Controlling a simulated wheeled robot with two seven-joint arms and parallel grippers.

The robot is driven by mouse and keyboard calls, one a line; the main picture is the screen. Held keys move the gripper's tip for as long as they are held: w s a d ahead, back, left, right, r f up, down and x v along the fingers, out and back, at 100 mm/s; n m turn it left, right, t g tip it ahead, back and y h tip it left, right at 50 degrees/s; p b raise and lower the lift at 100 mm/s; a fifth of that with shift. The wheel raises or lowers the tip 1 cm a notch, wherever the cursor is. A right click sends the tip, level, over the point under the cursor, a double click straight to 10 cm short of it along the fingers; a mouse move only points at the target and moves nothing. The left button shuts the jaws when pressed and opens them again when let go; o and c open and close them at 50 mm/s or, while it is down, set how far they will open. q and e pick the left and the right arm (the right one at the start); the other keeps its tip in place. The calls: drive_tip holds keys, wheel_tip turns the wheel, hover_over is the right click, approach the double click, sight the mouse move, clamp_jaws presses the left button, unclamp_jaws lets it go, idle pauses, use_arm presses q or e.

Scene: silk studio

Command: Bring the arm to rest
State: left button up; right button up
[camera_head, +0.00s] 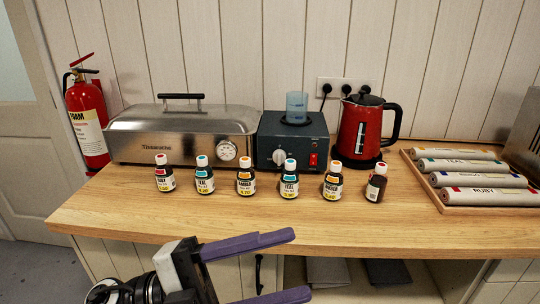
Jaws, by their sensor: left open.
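My left gripper (288,265) shows at the bottom of the head view, in front of the wooden counter's front edge. Its two purple fingers are spread apart and point to the right, with nothing between them. It is apart from the bottles and hangs over the cabinet front and the open shelf as seen from here. My right gripper is not in the view.
On the counter (230,225) stand several small dye bottles (289,180) in a row. Behind them are a steel steamer (180,130), a dark heater (290,140) with a blue beaker (297,106) and a red kettle (362,130). A wooden tray (440,203) holds labelled rolls at right.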

use_arm(q)
drive_tip(key=w+a+f+n+t+y, duration=0.55)
drive_tip(key=w+n+t, duration=0.25)
drive_tip(key=n+t, duration=0.55)
drive_tip(key=a+f+n+t+y, duration=0.1)
drive_tip(key=a+f+n+y, duration=0.65)
drive_tip(key=f, duration=0.45)
drive_tip(key=s+a+f+n+g+y, duration=0.2)
drive_tip(key=s+f, duration=0.6)
drive_tip(key=f, duration=0.4)
drive_tip(key=s+a+f+n+g+y, duration=0.2)
drive_tip(key=s+f+n+g, duration=0.3)
drive_tip(key=s+f, duration=0.4)
wheel_tip(320, 180, down, 4)
drive_tip(key=shift+a+f+g+y, duration=0.1)
drive_tip(key=shift+a+g+y, duration=0.3)
drive_tip(key=shift+g+y, duration=0.3)
